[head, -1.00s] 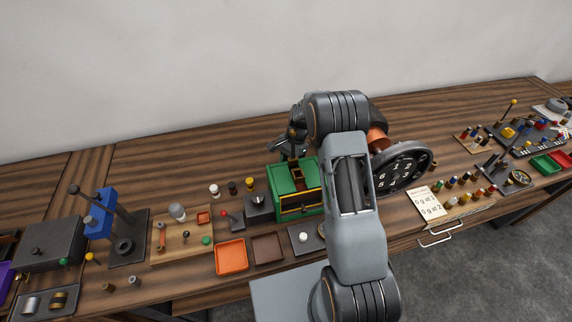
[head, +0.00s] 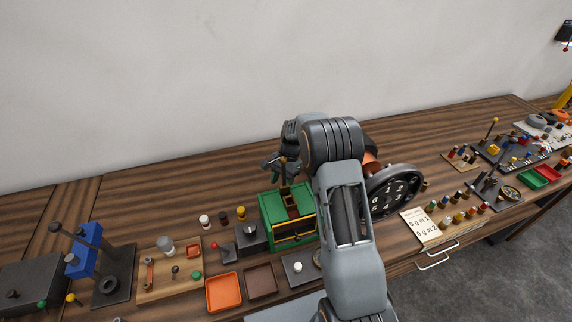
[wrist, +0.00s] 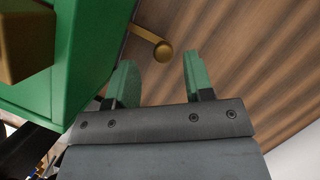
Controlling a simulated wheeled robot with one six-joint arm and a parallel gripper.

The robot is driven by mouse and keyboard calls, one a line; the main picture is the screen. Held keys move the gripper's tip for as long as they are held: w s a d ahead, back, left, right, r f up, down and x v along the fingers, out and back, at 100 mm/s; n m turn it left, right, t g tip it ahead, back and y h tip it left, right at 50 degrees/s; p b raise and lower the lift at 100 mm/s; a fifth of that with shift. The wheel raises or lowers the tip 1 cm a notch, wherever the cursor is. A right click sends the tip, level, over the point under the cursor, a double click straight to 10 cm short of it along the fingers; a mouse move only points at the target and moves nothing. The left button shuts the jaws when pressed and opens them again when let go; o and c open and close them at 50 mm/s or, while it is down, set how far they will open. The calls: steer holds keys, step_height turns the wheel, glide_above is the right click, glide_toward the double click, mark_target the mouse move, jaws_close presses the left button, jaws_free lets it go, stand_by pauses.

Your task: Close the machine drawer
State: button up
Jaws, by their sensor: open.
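The green machine (head: 269,220) stands on the bench in the middle of the head view, with brass parts on top. Its drawer front (head: 296,237), with yellow trim, faces the near side; my arm partly covers the right side, and I cannot tell how far the drawer stands out. My gripper (head: 278,168) is above and behind the machine in the head view. In the wrist view my gripper (wrist: 160,80) is open and empty, its green fingers apart. The machine's green body (wrist: 85,50) fills the upper left there, and a round brass knob (wrist: 163,52) on a rod lies just beyond the fingertips.
A dark numbered wheel (head: 393,190) stands right of the machine. An orange tray (head: 224,293) and a brown tray (head: 261,281) lie in front to the left. A paper card (head: 421,226) lies at the right. The bench behind the machine is mostly clear.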

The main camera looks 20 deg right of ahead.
steer(key=b+v, duration=0.1)
steer(key=v, duration=0.9)
steer(key=shift+s, duration=0.1)
steer(key=s+r+n+t+h+p, duration=0.1)
steer(key=s+r+n+t+h, duration=0.3)
steer(key=s+r, duration=0.55)
steer(key=s+a+n+t, duration=0.1)
steer(key=s+a+n, duration=0.1)
steer(key=s, duration=0.6)
steer(key=s+a+n+t+b, duration=0.1)
steer(key=s+n, duration=0.3)
steer(key=s, duration=0.4)
steer(key=shift+s+a+f+n+t, duration=0.4)
steer(key=shift+a+t, duration=0.3)
steer(key=shift+t, duration=0.1)
